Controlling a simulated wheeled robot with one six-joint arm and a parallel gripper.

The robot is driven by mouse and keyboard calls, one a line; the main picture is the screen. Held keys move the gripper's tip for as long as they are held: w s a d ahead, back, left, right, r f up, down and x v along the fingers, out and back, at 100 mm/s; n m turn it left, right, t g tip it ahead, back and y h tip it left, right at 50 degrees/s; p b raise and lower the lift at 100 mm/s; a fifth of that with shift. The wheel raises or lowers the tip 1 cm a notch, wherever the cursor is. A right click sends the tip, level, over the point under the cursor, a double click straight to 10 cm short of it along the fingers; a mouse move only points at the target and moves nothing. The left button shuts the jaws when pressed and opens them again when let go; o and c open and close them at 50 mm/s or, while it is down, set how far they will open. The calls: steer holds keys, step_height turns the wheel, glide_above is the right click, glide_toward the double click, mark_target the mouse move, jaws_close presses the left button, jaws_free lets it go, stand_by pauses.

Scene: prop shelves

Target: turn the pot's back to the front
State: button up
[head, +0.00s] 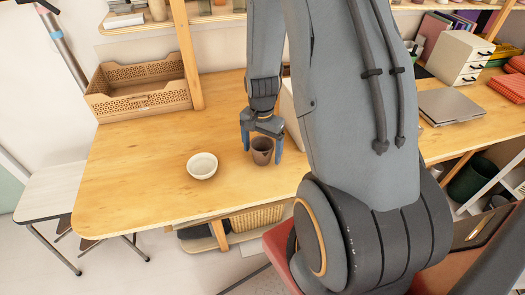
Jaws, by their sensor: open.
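A small dark brown pot (262,153) stands upright on the wooden table, in the middle of the head view. My gripper (262,144) points down at the pot from above, with one finger to its left and one to its right. The fingers are apart. I cannot tell whether either finger touches the pot. The pot's upper back part is partly hidden by my gripper, and I cannot tell which side is its back.
A white bowl (202,166) sits on the table left of the pot. A wooden crate (138,88) stands at the back left. A closed grey laptop (452,106) and a white drawer unit (460,56) are at the right. The table's left front (130,205) is clear.

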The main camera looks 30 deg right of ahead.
step_height(320, 180, up, 7)
steer(key=b, duration=0.1)
stand_by(0.4)
steer(key=shift+r, duration=0.1)
steer(key=s+a+r+n+b, duration=0.1)
steer(key=s+a+r+n, duration=0.2)
steer(key=a+n, duration=0.3)
steer(key=s+a+r+n+t, duration=0.1)
steer(key=s+a+r+n, duration=0.3)
steer(key=a+r+n, duration=0.1)
steer(key=shift+s+a+n+b, duration=0.35)
steer(key=shift+a+n, duration=0.25)
steer(key=shift+a, duration=0.3)
steer(key=shift+w, duration=0.1)
